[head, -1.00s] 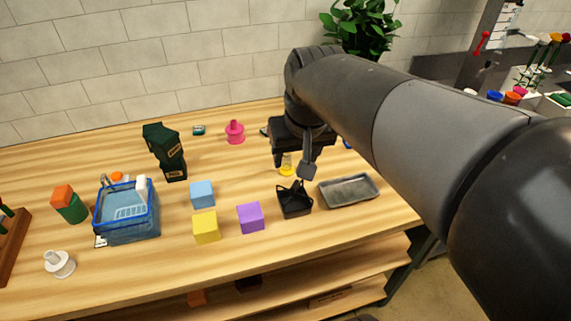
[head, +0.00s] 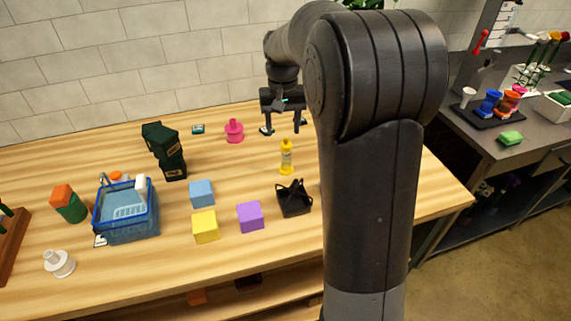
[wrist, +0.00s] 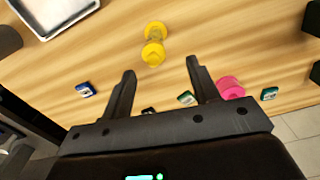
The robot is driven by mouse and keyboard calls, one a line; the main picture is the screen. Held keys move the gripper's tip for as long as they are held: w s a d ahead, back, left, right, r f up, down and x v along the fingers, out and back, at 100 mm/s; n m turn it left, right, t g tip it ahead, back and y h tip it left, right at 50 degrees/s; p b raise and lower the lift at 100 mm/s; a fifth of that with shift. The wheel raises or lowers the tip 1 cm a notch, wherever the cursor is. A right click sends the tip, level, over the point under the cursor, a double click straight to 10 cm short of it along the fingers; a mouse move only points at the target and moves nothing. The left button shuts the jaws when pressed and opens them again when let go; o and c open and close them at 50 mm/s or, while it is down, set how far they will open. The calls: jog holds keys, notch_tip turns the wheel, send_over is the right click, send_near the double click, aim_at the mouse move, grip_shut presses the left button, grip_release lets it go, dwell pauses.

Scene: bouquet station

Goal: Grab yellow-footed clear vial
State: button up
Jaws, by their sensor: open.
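The yellow-footed clear vial (head: 286,157) stands upright on the wooden table, with a yellow foot, a see-through middle and a yellow top. In the wrist view the vial (wrist: 154,43) lies ahead of the fingertips, between their lines and apart from them. My gripper (head: 283,130) is open and empty, raised behind the vial in the head view. Its two fingers also show in the wrist view (wrist: 160,68), with nothing between the tips.
A black holder (head: 294,198) stands in front of the vial, with purple (head: 250,217), yellow (head: 206,227) and blue (head: 202,193) cubes to its left. A pink piece (head: 234,131) stands behind left. The grey tray (wrist: 58,12) is near the vial. A blue basket (head: 128,229) stands left.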

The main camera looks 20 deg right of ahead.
aim_at(286, 146)
notch_tip(286, 146, down, 4)
jog(key=shift+f, duration=0.1)
jog(key=f, duration=0.5)
jog(key=shift+s+d+f, duration=0.1)
jog(key=shift+s+d, duration=0.05)
jog(key=shift+d, duration=0.25)
grip_shut()
dwell(0.4)
